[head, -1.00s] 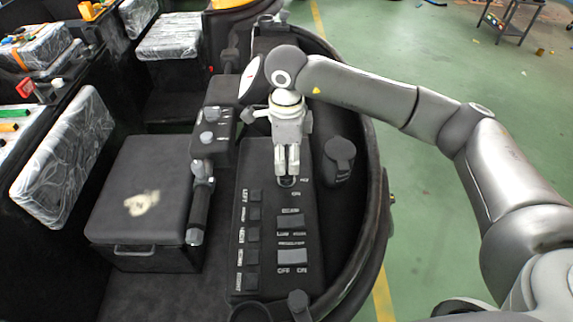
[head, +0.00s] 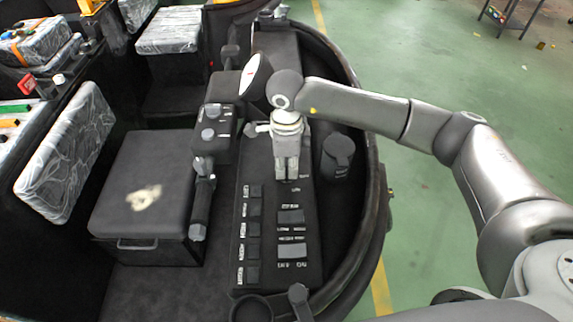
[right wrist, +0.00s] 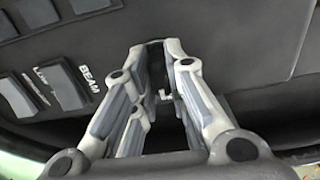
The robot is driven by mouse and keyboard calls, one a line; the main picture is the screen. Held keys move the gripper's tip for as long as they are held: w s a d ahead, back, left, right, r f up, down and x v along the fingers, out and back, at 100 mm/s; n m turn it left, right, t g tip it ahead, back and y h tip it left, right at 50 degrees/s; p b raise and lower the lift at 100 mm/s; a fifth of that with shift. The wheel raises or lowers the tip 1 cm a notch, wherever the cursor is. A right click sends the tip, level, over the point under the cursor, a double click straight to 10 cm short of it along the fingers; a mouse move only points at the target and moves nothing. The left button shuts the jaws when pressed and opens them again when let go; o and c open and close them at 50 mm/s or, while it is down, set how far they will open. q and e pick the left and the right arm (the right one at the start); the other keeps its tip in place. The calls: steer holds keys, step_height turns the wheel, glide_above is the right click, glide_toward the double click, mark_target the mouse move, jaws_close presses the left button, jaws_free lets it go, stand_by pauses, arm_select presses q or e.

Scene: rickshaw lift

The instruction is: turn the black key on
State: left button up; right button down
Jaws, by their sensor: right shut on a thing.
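My right gripper (head: 288,178) points down at the far end of the black control panel (head: 268,225). Its fingers are close together, shut on the black key at the panel's surface. In the right wrist view the fingertips (right wrist: 157,43) meet over the dark panel. Only a small dark part of the key shows between them, and the fingers cover the rest in the head view. I cannot tell how far the key is turned. My left gripper is not in view.
Rocker switches (head: 292,250) and a column of buttons (head: 253,237) lie on the panel nearer to me. A lever (head: 202,200) stands left of the panel, and a black knob-topped post (head: 338,155) stands right of it. A dark seat box (head: 145,195) is further left.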

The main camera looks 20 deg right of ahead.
steer(key=shift+f+m+b, duration=0.2)
steer(key=shift+m+b, duration=0.6)
steer(key=shift+b, duration=0.3)
steer(key=m+b, duration=0.6)
steer(key=m, duration=0.1)
steer(key=shift+r+m+b, duration=0.1)
steer(key=shift+m+b, duration=0.2)
steer(key=shift+b, duration=0.1)
steer(key=shift+r+m+b, duration=0.1)
steer(key=shift+m+b, duration=0.65)
steer(key=shift+m, duration=0.55)
steer(key=shift+w+r, duration=0.1)
steer(key=c, duration=1.4)
jaws_free()
steer(key=shift+c, duration=0.2)
